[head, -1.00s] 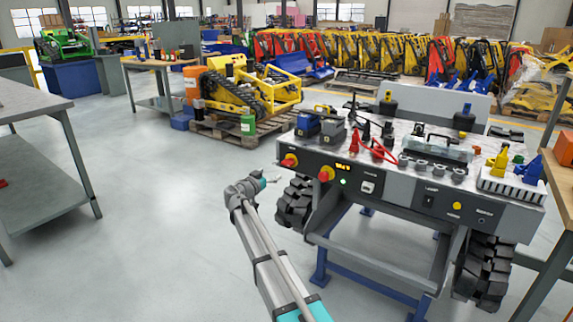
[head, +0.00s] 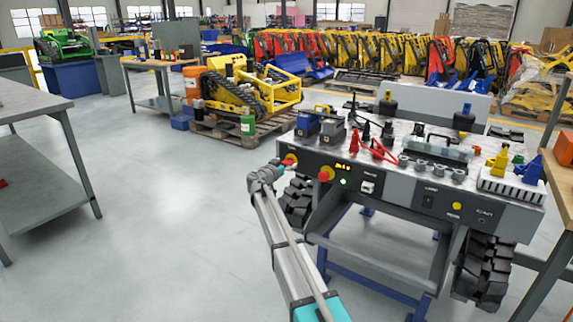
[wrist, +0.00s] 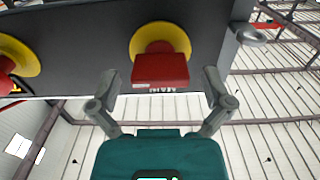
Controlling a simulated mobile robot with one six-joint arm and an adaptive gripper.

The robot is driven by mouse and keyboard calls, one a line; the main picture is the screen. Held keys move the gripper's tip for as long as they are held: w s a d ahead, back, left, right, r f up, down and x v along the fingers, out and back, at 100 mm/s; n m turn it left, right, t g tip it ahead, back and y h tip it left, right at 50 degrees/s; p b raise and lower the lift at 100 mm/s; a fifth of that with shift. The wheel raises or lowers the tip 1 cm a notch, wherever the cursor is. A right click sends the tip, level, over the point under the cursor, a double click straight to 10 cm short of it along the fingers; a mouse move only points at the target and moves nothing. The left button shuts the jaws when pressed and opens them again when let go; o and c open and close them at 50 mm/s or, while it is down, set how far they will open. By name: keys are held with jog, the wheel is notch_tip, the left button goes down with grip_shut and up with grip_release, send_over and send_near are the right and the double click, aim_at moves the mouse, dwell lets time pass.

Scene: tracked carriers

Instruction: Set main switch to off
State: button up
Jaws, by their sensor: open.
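The main switch (head: 289,160) is a red handle on a round yellow plate, at the left end of the dark front panel of the carrier. In the wrist view the main switch (wrist: 160,68) is straight ahead, with a small upside-down label at its edge. My gripper (head: 280,170) is in front of it. In the wrist view my gripper (wrist: 159,84) is open, one finger to each side of the red handle, with no clear contact. The gap in depth is hard to judge. The fingertips are partly hidden in the head view.
A second red knob on yellow (head: 326,174) is right of the main switch, also at the wrist view's left edge (wrist: 8,68). A green lamp (head: 344,182) glows beside it. A black track (head: 296,200) is below my gripper. The floor to the left is clear.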

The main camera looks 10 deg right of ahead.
jog(key=c, duration=1.1)
jog(key=shift+c, duration=0.2)
